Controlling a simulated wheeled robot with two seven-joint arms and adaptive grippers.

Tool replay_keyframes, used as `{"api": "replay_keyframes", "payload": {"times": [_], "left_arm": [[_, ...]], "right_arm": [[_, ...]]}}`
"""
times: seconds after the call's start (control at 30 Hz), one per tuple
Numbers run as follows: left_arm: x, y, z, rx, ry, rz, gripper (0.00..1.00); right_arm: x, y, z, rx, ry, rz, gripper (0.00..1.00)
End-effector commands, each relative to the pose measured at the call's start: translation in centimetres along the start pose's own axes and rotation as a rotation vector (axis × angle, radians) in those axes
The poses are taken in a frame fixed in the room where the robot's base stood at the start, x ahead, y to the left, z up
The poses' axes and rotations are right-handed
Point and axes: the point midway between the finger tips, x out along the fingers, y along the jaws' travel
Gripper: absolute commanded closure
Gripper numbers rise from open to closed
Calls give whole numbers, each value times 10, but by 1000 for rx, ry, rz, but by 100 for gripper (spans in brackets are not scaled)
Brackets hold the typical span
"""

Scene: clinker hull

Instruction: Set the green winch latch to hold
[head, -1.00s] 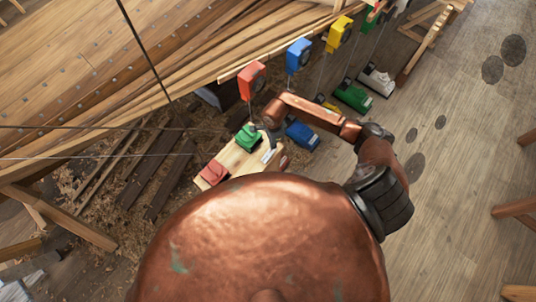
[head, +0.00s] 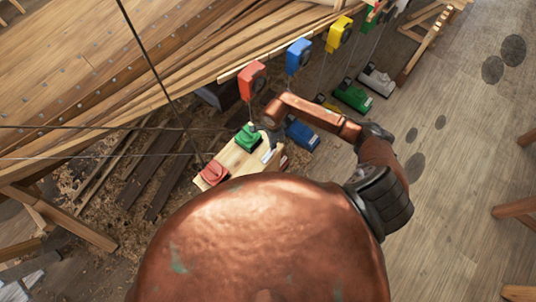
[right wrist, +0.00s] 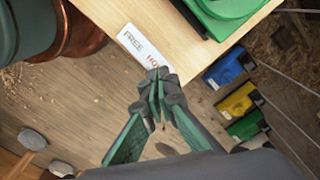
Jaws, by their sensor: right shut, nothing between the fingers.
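The green winch (head: 247,137) sits on a pale wooden bench (head: 236,160), and its corner shows at the top of the right wrist view (right wrist: 222,14). A white label plate (right wrist: 144,46) on the bench reads FREE and the start of another word beginning HO; my fingers cover the rest. My right gripper (right wrist: 157,86) is shut and empty, its fingertips at the bench edge by the label. I cannot make out the latch itself. My left gripper is out of view.
A red winch (head: 214,172) sits at the near end of the bench. A blue winch (head: 302,134) and another green one (head: 352,97) stand beyond my forearm. Coloured blocks hang above on lines, the red one (head: 252,80) nearest.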

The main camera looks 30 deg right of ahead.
Motion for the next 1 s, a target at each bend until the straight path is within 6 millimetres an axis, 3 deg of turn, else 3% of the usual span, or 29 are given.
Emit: {"api": "replay_keyframes", "payload": {"times": [1.0], "left_arm": [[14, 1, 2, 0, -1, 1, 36]], "right_arm": [[15, 0, 0, 0, 0, 0, 100]]}}
